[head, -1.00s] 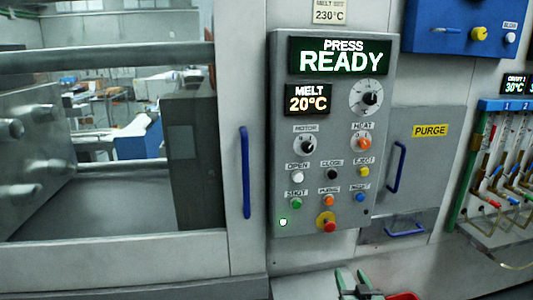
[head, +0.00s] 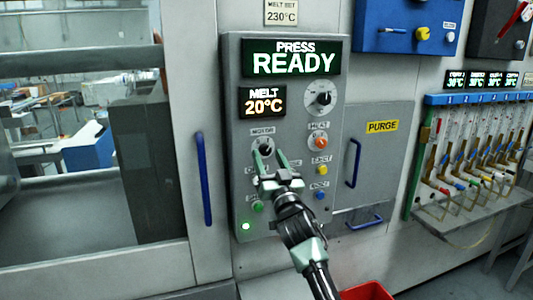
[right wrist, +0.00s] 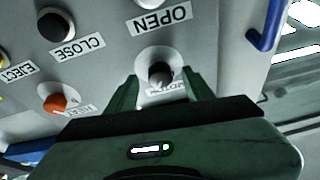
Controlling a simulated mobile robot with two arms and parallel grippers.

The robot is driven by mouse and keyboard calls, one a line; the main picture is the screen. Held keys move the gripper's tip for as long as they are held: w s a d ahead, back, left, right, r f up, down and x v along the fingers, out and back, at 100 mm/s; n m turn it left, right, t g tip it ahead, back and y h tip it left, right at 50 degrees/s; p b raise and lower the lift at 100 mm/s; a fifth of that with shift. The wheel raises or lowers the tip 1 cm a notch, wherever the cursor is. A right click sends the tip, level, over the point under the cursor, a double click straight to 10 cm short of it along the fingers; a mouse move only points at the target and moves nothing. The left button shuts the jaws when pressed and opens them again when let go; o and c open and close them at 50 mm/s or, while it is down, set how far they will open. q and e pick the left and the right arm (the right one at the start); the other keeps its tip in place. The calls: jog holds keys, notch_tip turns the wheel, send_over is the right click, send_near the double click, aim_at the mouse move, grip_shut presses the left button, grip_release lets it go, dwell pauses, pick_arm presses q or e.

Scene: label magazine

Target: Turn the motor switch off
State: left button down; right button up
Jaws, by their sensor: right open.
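The motor switch (head: 265,146) is a dark knob on a white round dial under the MOTOR label, on the grey control panel (head: 237,100). My right gripper (head: 268,158) is in front of the panel with its fingers reaching up to this knob. In the right wrist view the black motor knob (right wrist: 160,73) shows between the two green fingers of the right gripper (right wrist: 160,92). The fingers are open, one on each side of the knob, with gaps to it. The gripper hides some lower buttons in the head view. My left gripper is not in view.
The orange heat knob (head: 318,142) is just right of the motor switch. The OPEN button (right wrist: 150,2) and CLOSE button (right wrist: 55,24) are near the fingers. Blue handles (head: 203,180) (head: 353,163) flank the panel. A red bin (head: 367,291) stands below.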

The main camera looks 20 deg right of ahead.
jog(key=shift+w+r, duration=0.2)
jog(key=shift+w, duration=0.35)
grip_shut()
